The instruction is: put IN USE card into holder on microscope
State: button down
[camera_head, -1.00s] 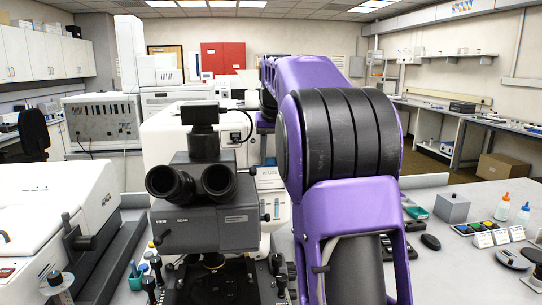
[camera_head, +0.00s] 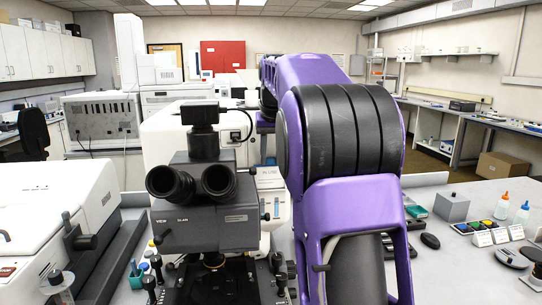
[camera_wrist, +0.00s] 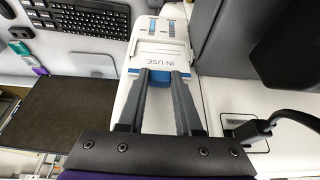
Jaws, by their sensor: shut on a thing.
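The IN USE card (camera_wrist: 152,52) is white with dark lettering, and a blue part (camera_wrist: 160,72) shows at its near edge in the wrist view. My gripper (camera_wrist: 163,73) is shut on it, with the two grey fingertips at that blue part. In the head view the card (camera_head: 268,172) shows small, just right of the microscope (camera_head: 205,205) with its black eyepieces. Behind the card in the wrist view is a white panel (camera_wrist: 168,27) with small blue marks. The head view does not show my fingers.
My purple arm hides much of the bench right of the microscope. A white instrument (camera_head: 60,215) stands on the left. A grey box (camera_head: 452,207), bottles (camera_head: 522,212) and small cards lie on the right bench. A black cable (camera_wrist: 285,118) runs close on the right in the wrist view.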

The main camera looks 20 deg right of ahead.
jog(key=shift+f, duration=0.2)
jog(key=shift+c, duration=0.6)
grip_release()
jog(key=p+v, duration=0.4)
jog(key=v, duration=0.3)
dwell(0.6)
